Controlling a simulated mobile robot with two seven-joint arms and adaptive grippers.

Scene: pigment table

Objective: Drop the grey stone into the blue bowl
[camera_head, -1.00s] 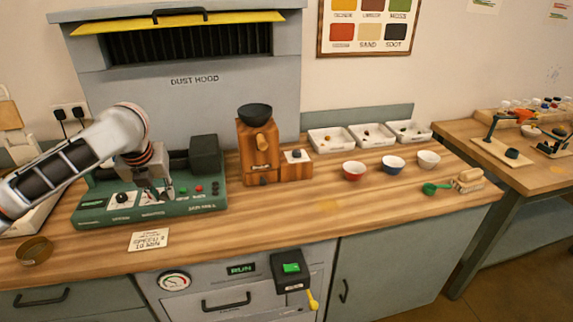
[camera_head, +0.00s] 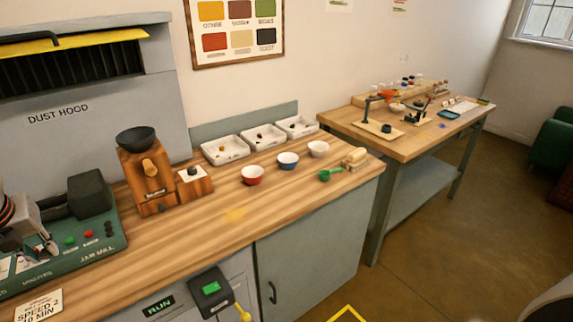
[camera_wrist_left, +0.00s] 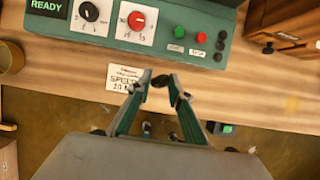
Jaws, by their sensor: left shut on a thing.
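The blue bowl (camera_head: 288,162) stands upright on the wooden bench in the head view, between a red bowl (camera_head: 252,176) and a white bowl (camera_head: 318,149). My left gripper (camera_head: 48,246) is at the left edge of the head view, by the green jaw mill (camera_head: 105,245). In the left wrist view its fingertips (camera_wrist_left: 160,80) are shut on a small dark grey stone (camera_wrist_left: 161,81), in front of the mill's panel. The stone is far to the left of the blue bowl. My right gripper is not in view.
A wooden grinder (camera_head: 150,180) and a small wooden block (camera_head: 194,184) stand between the mill and the bowls. White trays (camera_head: 225,150) lie behind the bowls.

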